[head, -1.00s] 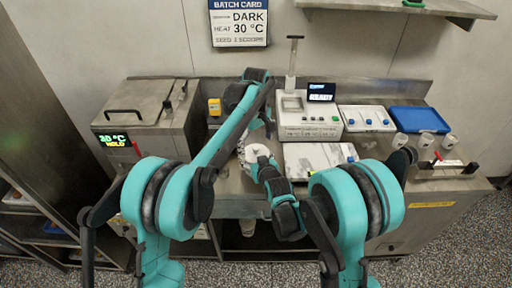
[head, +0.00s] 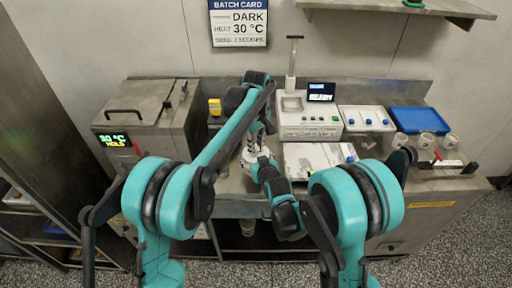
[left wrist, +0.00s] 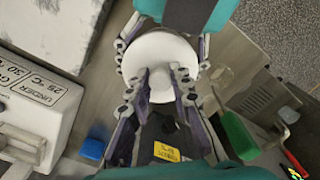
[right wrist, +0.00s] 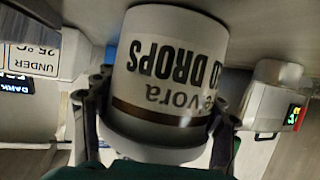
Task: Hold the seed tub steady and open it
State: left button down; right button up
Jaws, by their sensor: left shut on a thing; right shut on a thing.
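The seed tub (head: 252,166) is a white round tub standing on the steel bench in the middle of the head view, partly hidden by my right arm. Its label, with the word "DROPS", reads upside down in the right wrist view (right wrist: 165,65). My right gripper (right wrist: 160,118) is shut around the tub's sides. The white lid (left wrist: 155,50) shows from above in the left wrist view, with a knob in its middle. My left gripper (left wrist: 160,82) is shut on the knob. The lid appears to sit on the tub; I cannot tell whether it has turned.
A white machine (head: 308,118) with a "READY" screen stands behind, right of the tub. A pale slab (head: 312,160) lies close on the right. A steel tank (head: 150,110) stands left. White cups (head: 424,140) and a blue tray (head: 415,118) are farther right.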

pick_arm(q)
jog(key=shift+f, duration=0.1)
dwell(0.3)
jog(key=shift+r, duration=0.35)
dwell(0.3)
jog(key=shift+r, duration=0.9)
jog(key=shift+r, duration=2)
jog(key=shift+w, duration=0.1)
pick_arm(e)
jog(key=o, duration=1.8)
jog(key=shift+o, duration=0.2)
